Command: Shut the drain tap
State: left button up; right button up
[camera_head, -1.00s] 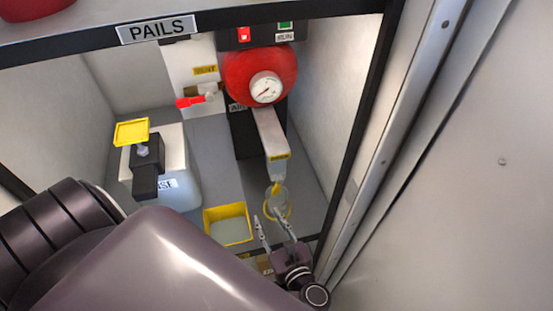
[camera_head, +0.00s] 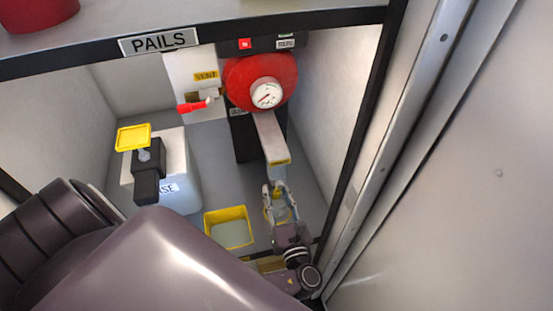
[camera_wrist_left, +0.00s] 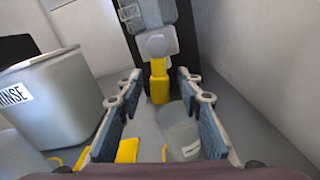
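A yellow tap handle (camera_wrist_left: 159,82), which looks like the drain tap, hangs straight down from a pale round fitting below the grey outlet in the left wrist view. In the head view the grey outlet box (camera_head: 271,138) shows above it, and the handle is mostly hidden by my fingers. My left gripper (camera_head: 277,187) is open just under the outlet. In the left wrist view its fingers (camera_wrist_left: 160,77) stand apart on either side of the handle, with gaps visible. Whether the handle lies fully between the fingertips in depth I cannot tell. My right gripper is not in view.
A clear cup (camera_wrist_left: 178,132) stands below the tap. A yellow-rimmed tray (camera_head: 230,212) and a white container (camera_head: 176,187) with a pump top stand left. A red lever (camera_head: 194,106) and red tank (camera_head: 243,82) are above. The cabinet's side wall (camera_head: 334,120) is close on the right.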

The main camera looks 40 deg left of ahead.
pick_arm(q)
grip_shut()
dwell(0.3)
